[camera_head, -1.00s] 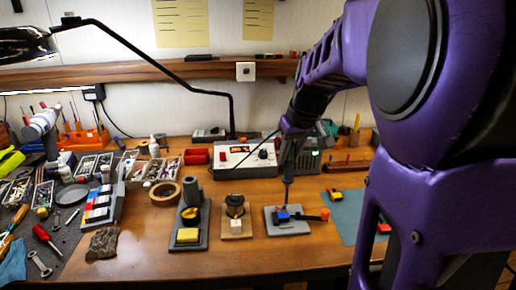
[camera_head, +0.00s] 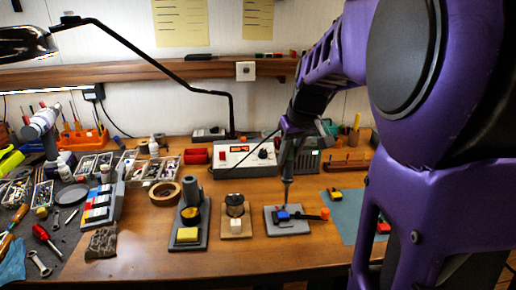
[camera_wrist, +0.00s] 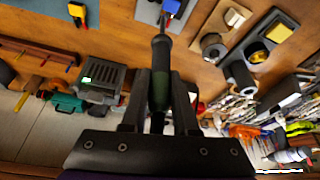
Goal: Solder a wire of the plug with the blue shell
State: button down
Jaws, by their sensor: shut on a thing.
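The plug with the blue shell (camera_head: 283,215) sits on a grey plate (camera_head: 292,229) on the bench, with a red part beside it and a black and orange part to its right. It also shows at the top edge of the wrist view (camera_wrist: 171,6). My gripper (camera_head: 291,131) is shut on the handle of a soldering iron (camera_wrist: 161,72), which points down over the plug. The iron's tip is at or just above the blue shell; I cannot tell whether it touches. The wire itself is too small to make out.
An iron stand with a yellow sponge (camera_head: 187,235) and a solder spool on a wooden base (camera_head: 237,233) stand left of the plate. A soldering station (camera_head: 240,166) is behind. A blue mat (camera_head: 346,208) with another plug lies right. The front bench is clear.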

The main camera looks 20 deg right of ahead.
jog(key=shift+f+b, duration=0.45)
jog(key=shift+f, duration=0.15)
dwell(1.8)
jog(key=shift+r, duration=0.15)
dwell(0.6)
jog(key=shift+r+p, duration=2.4)
jog(key=shift+r, duration=0.55)
